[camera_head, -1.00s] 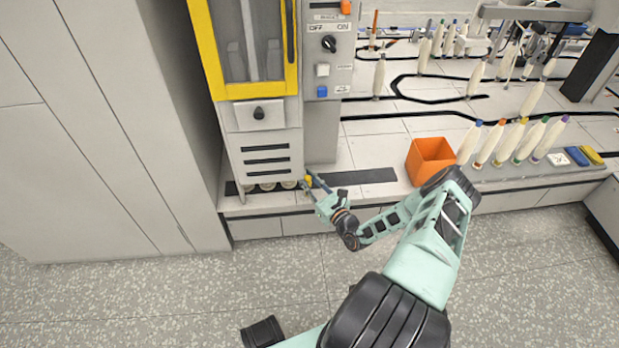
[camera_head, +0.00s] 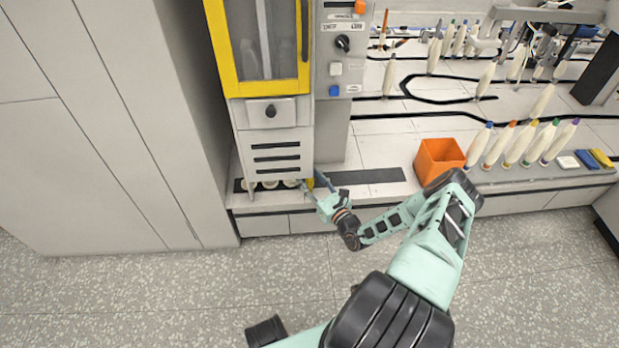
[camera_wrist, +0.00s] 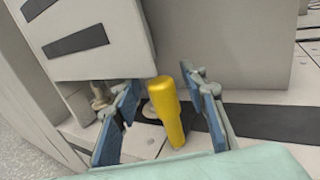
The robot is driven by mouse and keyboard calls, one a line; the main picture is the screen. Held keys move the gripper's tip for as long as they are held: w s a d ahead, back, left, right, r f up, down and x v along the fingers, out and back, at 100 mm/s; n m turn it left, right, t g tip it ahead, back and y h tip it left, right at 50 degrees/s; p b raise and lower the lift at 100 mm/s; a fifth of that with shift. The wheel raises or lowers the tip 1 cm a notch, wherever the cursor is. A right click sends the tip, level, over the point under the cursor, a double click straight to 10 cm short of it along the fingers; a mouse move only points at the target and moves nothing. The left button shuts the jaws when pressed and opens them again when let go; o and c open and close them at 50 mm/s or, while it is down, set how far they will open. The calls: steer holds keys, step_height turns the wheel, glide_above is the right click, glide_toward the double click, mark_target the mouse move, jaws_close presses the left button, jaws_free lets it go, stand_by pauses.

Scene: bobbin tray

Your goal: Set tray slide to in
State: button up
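A yellow upright post or handle (camera_wrist: 167,112) stands by the lower right corner of the machine cabinet (camera_head: 275,150). It also shows small in the head view (camera_head: 310,183). My gripper (camera_wrist: 158,112) is open, with its two blue-padded fingers on either side of the yellow handle and apart from it. In the head view my gripper (camera_head: 313,183) reaches to the base of the cabinet. Several pale round bobbin ends (camera_head: 270,184) lie in the low gap under the cabinet. The tray slide itself is mostly hidden under the cabinet.
An orange bin (camera_head: 438,158) and a row of bobbins with coloured tips (camera_head: 520,143) stand on the bench to the right. A dark strip (camera_head: 370,176) lies on the bench right of my gripper. A tall grey cupboard (camera_head: 130,130) stands close on the left.

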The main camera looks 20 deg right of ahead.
steer(key=s+d, duration=0.1)
steer(key=s, duration=0.6)
steer(key=shift+s+d, duration=0.2)
steer(key=shift+d, duration=0.05)
